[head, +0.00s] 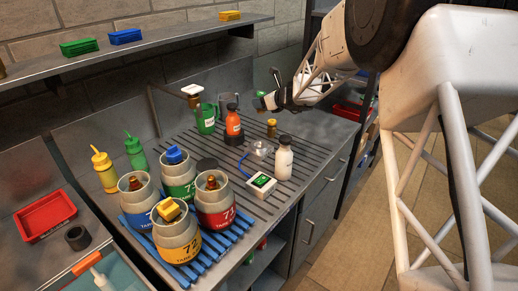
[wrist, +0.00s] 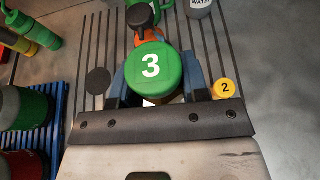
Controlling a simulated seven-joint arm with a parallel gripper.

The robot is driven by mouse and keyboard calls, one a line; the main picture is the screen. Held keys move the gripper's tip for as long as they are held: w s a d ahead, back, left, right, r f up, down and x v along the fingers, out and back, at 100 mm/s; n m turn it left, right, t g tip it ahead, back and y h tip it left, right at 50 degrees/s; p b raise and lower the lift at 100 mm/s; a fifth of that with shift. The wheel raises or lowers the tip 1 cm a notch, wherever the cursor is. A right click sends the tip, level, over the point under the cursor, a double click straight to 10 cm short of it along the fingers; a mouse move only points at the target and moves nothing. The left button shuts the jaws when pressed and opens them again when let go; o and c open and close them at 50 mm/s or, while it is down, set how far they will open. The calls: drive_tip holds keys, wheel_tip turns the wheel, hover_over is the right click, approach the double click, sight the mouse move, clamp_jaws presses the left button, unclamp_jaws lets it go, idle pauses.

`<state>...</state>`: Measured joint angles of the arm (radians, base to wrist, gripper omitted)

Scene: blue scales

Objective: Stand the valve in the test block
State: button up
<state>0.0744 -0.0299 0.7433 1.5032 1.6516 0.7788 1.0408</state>
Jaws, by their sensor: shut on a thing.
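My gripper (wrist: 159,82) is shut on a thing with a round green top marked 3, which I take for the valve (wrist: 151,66). A paler body shows below the green top, and the rest is hidden. In the head view my gripper (head: 265,103) hangs above the far part of the slatted bench, near an orange bottle (head: 233,125) with a black top. A yellow round top marked 2 (wrist: 225,88) is just right of my gripper in the wrist view.
Several kegs (head: 215,207) stand on a blue slatted pallet (head: 217,252). A green can (head: 206,120) is at the back. A black disc (wrist: 98,81) lies left of my gripper.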

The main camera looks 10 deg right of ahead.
drive_tip(key=shift+s+a+f+n+g+y, duration=0.2)
drive_tip(key=shift+s+f+n+g+y, duration=0.1)
drive_tip(key=shift+f+n+g+y, duration=0.2)
drive_tip(key=shift+s+a+f+n+g+y, duration=0.25)
drive_tip(key=shift+f+n+g+y, duration=0.15)
drive_tip(key=shift+f+n+g, duration=0.15)
drive_tip(key=shift+s+a+f+n+g+y, duration=0.2)
drive_tip(key=shift+s+f+n+g+y, duration=0.4)
drive_tip(key=shift+s+f+n+g, duration=0.5)
drive_tip(key=shift+f, duration=3.1)
drive_tip(key=shift+f, duration=0.1)
drive_tip(key=shift+f, duration=1.75)
drive_tip(key=shift+f, duration=0.15)
